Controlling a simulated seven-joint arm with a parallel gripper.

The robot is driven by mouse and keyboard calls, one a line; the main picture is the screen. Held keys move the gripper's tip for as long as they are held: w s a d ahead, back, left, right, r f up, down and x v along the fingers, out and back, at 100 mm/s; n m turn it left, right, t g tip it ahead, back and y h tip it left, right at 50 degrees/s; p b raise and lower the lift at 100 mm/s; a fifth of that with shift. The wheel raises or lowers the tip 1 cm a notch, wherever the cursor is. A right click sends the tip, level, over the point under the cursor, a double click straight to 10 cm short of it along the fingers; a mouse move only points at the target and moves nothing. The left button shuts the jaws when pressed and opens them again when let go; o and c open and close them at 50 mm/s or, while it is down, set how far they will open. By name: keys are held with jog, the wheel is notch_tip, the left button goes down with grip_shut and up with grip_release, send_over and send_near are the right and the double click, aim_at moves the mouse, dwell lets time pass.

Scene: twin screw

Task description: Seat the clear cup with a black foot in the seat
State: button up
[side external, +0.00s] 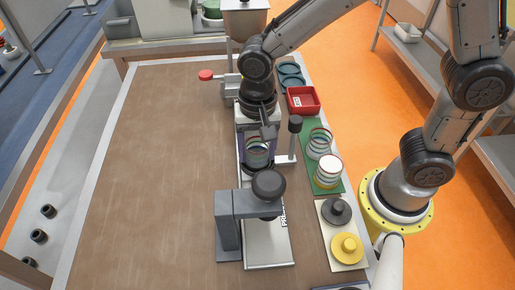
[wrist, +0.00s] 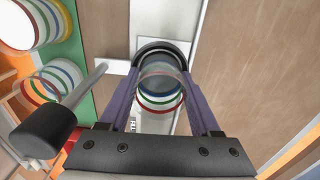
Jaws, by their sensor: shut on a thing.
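The clear cup (side external: 257,150) with coloured rings sits between the fingers of my gripper (side external: 262,139), which is shut on it. In the wrist view, the cup (wrist: 162,95) shows between the two purple-grey fingers of my gripper (wrist: 161,88), with red, green and blue bands. A dark rounded seat (wrist: 165,48) shows around the cup's far side in the wrist view. In the side view, a dark round part shows just below the cup. I cannot tell whether that is the cup's foot or the seat, or whether the cup touches the seat.
A grey press stand (side external: 228,225) with a dark round head (side external: 268,184) stands in front of the cup. A black-knobbed lever (side external: 295,124) is close at right. Two ringed cups stand on a green mat (side external: 309,181). A red tray (side external: 302,100) is behind. The table's left is clear.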

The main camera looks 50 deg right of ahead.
jog(key=shift+s+f, duration=0.2)
jog(key=shift+f, duration=0.35)
jog(key=o, duration=1.4)
jog(key=shift+d, duration=0.1)
jog(key=shift+c, duration=0.8)
jog(key=shift+o, duration=1)
jog(key=shift+w+r, duration=0.2)
jog(key=shift+r, duration=3.55)
